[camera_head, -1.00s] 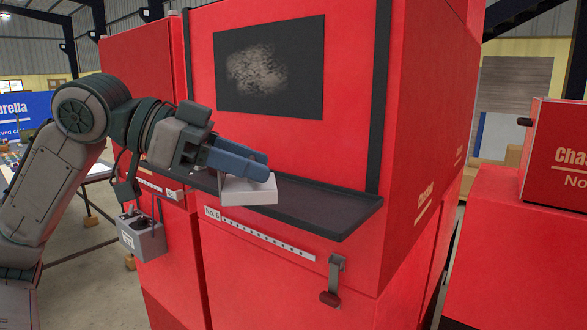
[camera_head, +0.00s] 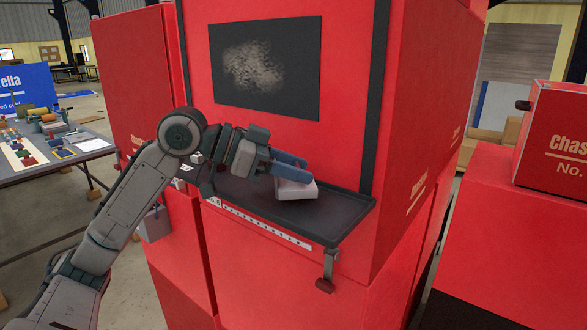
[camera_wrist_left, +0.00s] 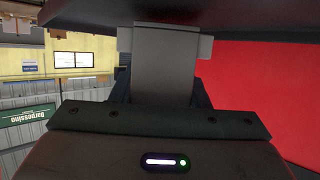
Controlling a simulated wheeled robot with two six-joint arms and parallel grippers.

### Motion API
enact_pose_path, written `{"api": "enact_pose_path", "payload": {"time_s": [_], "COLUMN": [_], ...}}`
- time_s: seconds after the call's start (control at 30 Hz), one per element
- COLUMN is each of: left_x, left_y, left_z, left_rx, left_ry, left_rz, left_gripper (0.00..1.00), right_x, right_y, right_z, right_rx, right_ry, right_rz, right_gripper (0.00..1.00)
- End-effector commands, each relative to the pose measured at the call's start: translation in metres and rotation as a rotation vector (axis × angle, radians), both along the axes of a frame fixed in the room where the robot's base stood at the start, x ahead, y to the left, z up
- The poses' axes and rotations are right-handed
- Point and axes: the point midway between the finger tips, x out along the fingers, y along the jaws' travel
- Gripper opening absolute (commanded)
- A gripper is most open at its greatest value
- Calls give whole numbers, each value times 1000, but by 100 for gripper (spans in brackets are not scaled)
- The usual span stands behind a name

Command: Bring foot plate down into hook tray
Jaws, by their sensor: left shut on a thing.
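The foot plate, a pale grey block (camera_head: 297,191), is held in my left gripper (camera_head: 303,169), whose blue fingers are shut on it. The hook tray (camera_head: 330,212) is a long dark shelf with a low rim on the red cabinet's front. In the left wrist view, which is upside down, a grey plate (camera_wrist_left: 165,70) sits between the fingers and reaches up to a dark surface. My right gripper is not in view.
The red cabinet (camera_head: 350,130) stands right behind the tray, with a dark panel (camera_head: 265,68) above it. A small hook (camera_head: 327,268) hangs under the tray's right end. A grey box (camera_head: 155,224) hangs at the left. The tray's right part is free.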

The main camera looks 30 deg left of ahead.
Motion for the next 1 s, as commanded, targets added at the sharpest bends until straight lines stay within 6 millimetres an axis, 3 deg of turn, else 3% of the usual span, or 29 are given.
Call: {"api": "enact_pose_path", "payload": {"time_s": [0.13,0.57,0.6,0.67,1.0], "left_x": [0,0,0,0,-1], "left_y": [0,0,0,0,0], "left_z": [-10,-15,-14,-14,-11], "left_rx": [0,-1,-1,-1,-1], "left_ry": [2,-1,-1,-1,-1], "left_rz": [1,0,0,0,0], "left_gripper": [7,7,49,61,63], "right_x": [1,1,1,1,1], "right_y": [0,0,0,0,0], "right_z": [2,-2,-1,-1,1], "right_rx": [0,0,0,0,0], "right_ry": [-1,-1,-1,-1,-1], "right_rz": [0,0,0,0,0], "right_gripper": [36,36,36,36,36]}}
